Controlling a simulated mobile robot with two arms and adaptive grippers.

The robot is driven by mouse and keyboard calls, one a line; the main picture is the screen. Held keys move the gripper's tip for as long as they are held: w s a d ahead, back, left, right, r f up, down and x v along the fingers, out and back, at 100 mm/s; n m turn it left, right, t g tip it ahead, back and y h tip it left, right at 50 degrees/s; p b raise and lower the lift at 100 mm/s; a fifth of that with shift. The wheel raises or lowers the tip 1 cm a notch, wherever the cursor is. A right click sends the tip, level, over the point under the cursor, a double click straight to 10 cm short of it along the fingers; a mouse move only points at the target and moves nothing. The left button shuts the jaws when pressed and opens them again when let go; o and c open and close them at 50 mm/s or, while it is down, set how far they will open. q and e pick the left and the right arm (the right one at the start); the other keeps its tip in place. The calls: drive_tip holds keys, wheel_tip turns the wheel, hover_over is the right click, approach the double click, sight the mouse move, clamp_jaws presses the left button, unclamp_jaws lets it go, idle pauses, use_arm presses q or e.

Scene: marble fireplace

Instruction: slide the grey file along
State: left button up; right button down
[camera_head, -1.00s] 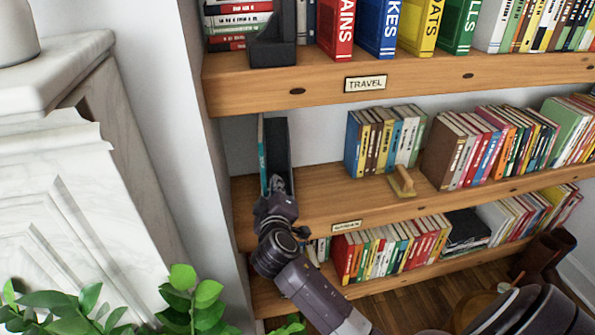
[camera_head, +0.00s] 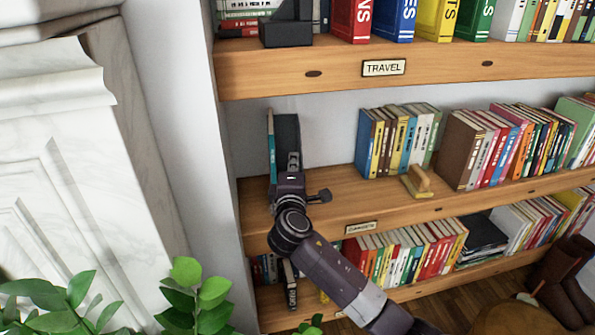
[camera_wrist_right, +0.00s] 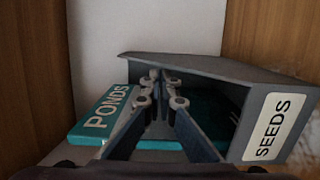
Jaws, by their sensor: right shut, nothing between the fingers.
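The grey file (camera_head: 287,132) stands upright at the left end of the middle shelf, beside a thin teal book (camera_head: 271,148). In the wrist view the file (camera_wrist_right: 228,72) shows its white SEEDS label on the right, and the teal book (camera_wrist_right: 103,118) reads PONDS and stands to the left. My right gripper (camera_head: 292,160) is in front of the file and hides its lower part. Its fingers (camera_wrist_right: 161,78) are shut with nothing between them and overlap the file's open side; whether they touch it I cannot tell. My left gripper is not in view.
The middle shelf (camera_head: 335,190) is bare between the file and a row of books (camera_head: 398,140). A small yellow-brown block (camera_head: 416,182) lies near its front. The TRAVEL shelf (camera_head: 290,75) is above. The left side wall (camera_head: 185,110) stands close by.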

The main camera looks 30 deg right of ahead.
drive_tip(key=s+d+p, duration=0.3)
drive_tip(key=d, duration=1.7)
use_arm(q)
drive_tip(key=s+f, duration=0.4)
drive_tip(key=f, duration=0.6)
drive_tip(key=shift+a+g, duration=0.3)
use_arm(e)
drive_tip(key=v, duration=0.7)
drive_tip(key=shift+s, duration=0.1)
